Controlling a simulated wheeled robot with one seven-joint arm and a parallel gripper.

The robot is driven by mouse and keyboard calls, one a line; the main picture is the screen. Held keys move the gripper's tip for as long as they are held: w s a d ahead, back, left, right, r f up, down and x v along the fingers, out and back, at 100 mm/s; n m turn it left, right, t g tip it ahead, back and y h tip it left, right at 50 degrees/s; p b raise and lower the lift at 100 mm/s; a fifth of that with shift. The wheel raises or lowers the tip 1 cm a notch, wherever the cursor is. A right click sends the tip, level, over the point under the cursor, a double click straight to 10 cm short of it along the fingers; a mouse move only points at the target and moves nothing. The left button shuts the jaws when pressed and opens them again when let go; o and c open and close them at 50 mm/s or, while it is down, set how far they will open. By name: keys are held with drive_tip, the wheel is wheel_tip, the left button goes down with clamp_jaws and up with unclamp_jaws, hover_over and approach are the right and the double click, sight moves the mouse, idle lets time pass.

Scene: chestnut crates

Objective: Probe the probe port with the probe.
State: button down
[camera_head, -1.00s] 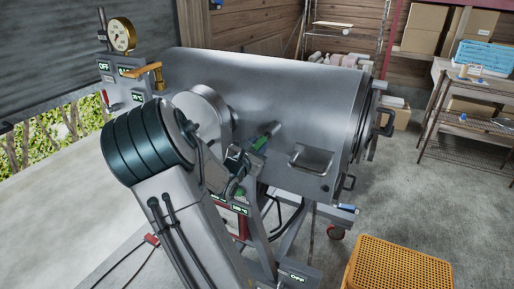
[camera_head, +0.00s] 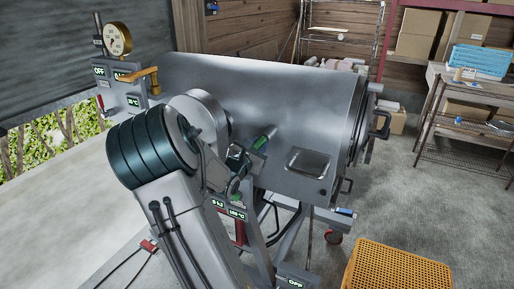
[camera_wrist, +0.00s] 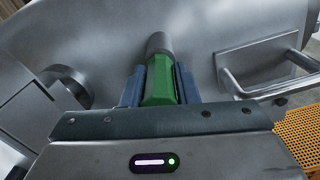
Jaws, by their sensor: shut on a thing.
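My gripper (camera_wrist: 159,88) is shut on the green handle of the probe (camera_wrist: 160,80), with a blue-grey finger on each side. In the head view the probe (camera_head: 261,142) shows as a green piece at the drum's front side. A grey cylindrical piece (camera_wrist: 159,45) lies in line beyond the green handle, against the steel drum (camera_head: 270,90). I cannot tell whether this grey piece is the probe's own end or the probe port's tube. The port's opening is hidden, so I cannot tell how deep any tip sits.
A drum handle (camera_head: 308,160) sticks out to the right of my gripper; it also shows in the wrist view (camera_wrist: 265,85). A pressure gauge (camera_head: 117,40) stands upper left. An orange crate (camera_head: 398,270) is at the lower right. Floor between drum and shelves is clear.

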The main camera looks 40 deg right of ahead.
drive_tip(key=shift+d, duration=0.2)
drive_tip(key=c, duration=1)
unclamp_jaws()
drive_tip(key=shift+w, duration=0.1)
drive_tip(key=shift+c, duration=0.2)
drive_tip(key=b+v, duration=0.1)
drive_tip(key=v, duration=1.2)
drive_tip(key=shift+a+b, duration=0.3)
drive_tip(key=shift+a, duration=0.05)
